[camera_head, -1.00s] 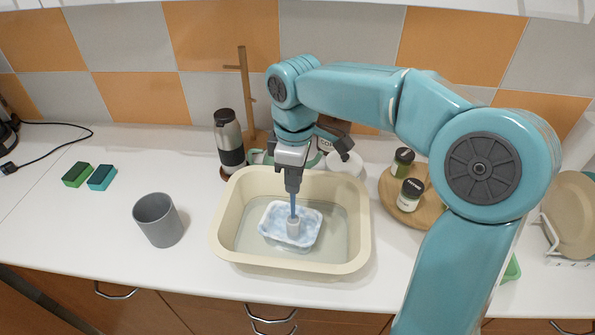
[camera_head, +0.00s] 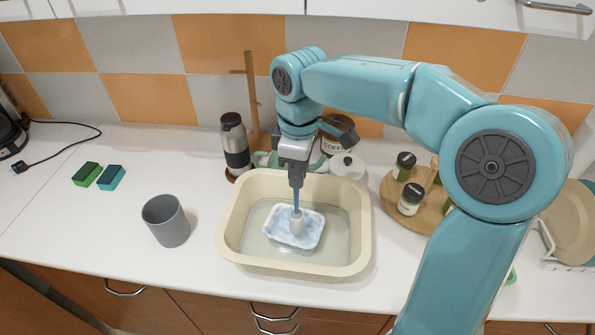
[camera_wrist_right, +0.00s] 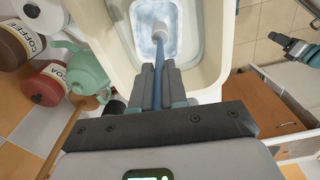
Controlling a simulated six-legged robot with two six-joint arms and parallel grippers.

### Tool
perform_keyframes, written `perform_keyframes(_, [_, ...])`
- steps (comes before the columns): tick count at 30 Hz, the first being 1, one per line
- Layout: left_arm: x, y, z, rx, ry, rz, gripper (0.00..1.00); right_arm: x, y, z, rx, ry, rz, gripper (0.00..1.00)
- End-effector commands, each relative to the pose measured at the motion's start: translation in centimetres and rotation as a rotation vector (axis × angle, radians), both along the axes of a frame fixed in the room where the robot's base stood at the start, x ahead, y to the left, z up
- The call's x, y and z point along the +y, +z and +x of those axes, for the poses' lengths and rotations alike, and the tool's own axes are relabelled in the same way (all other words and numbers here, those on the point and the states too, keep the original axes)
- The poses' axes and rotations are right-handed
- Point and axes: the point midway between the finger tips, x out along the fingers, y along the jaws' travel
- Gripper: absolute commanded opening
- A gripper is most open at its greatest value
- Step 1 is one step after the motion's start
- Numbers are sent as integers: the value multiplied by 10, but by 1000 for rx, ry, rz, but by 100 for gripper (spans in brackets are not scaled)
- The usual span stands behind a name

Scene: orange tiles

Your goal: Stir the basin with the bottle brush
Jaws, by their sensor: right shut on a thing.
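A cream basin (camera_head: 229,222) stands on the white counter with water and a small white tub (camera_head: 314,234) of bluish-white, foamy-looking contents in it. My right gripper (camera_head: 297,182) is above the basin, pointing down, shut on the blue handle of the bottle brush (camera_head: 296,222). The brush is nearly upright and its white head is in the tub. The right wrist view also shows the brush (camera_wrist_right: 159,55) held between the fingers, its head over the tub. How deep the head goes is hidden. My left gripper is out of the head view.
A grey cup (camera_head: 166,221) stands left of the basin, with two sponges (camera_head: 98,176) farther left. A flask (camera_head: 235,145), a wooden stand (camera_head: 254,95) and canisters (camera_head: 338,134) are behind. A round board (camera_head: 430,216) with jars is at right.

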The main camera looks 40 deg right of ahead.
Motion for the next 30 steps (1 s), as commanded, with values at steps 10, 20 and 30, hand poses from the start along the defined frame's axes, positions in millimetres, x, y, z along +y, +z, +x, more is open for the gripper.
perform_keyframes(10, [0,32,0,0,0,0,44,0,35,0,0,0,0,0])
perform_keyframes(20, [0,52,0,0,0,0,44,0,62,0,-2,0,0,0])
perform_keyframes(30, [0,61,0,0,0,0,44,0,82,0,0,1,0,0])
